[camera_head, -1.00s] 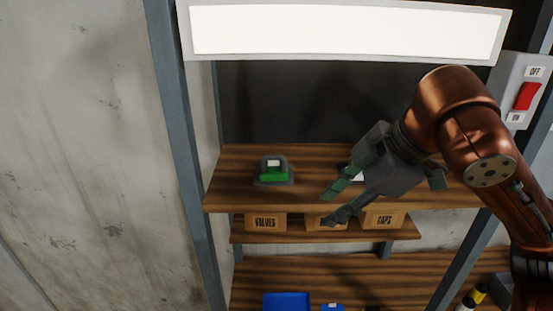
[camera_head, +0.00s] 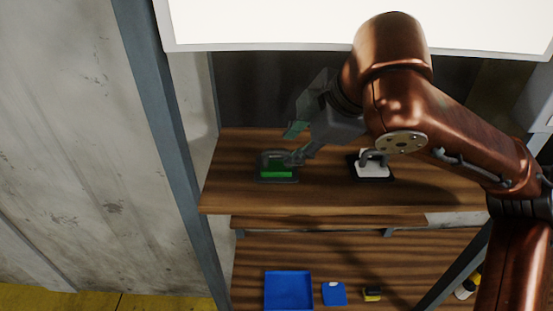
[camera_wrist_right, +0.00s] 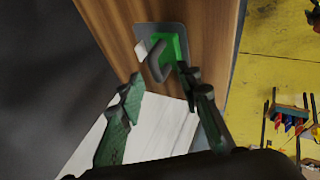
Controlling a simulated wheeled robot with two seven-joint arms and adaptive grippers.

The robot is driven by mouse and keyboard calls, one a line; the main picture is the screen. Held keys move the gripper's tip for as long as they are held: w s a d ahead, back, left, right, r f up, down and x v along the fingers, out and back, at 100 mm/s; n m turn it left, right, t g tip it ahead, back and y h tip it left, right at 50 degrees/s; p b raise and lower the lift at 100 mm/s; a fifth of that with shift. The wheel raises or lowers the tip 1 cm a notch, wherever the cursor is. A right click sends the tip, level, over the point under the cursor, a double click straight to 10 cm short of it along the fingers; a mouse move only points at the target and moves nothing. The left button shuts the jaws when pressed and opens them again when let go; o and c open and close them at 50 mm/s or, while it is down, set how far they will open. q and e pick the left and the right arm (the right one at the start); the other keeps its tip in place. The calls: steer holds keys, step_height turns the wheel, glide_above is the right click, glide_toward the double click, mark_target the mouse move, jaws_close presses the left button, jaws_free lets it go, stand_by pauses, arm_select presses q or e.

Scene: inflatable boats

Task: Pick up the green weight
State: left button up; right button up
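The green weight (camera_head: 276,172) sits on the left part of the upper wooden shelf (camera_head: 330,196), on a dark base with a dark handle. In the right wrist view the weight (camera_wrist_right: 176,46) lies just beyond my fingertips, its handle in front of its green body. My right gripper (camera_head: 294,146) is open beside and slightly above the weight; one finger overlaps it in the head view. In the wrist view the two fingers of the gripper (camera_wrist_right: 160,82) are spread with nothing between them. Whether a finger touches the handle I cannot tell. My left gripper is not in view.
A white weight (camera_head: 372,168) with a handle stands to the right on the same shelf. A lit white panel (camera_head: 250,30) hangs above. A blue tray (camera_head: 289,290) and small items lie on the lower shelf. A metal post (camera_head: 165,140) stands at the left.

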mark_target(278, 151)
steer(key=w+a+f+p, duration=0.2)
steer(key=w+f, duration=0.1)
steer(key=shift+w+a, duration=0.1)
steer(key=shift+a, duration=0.2)
steer(key=shift+w+a+f, duration=0.15)
steer(key=shift+f, duration=0.25)
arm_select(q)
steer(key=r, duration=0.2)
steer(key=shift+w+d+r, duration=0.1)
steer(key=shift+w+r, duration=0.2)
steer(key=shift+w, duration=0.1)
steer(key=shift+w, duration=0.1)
arm_select(e)
steer(key=c, duration=0.9)
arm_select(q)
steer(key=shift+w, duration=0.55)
arm_select(e)
jaws_close()
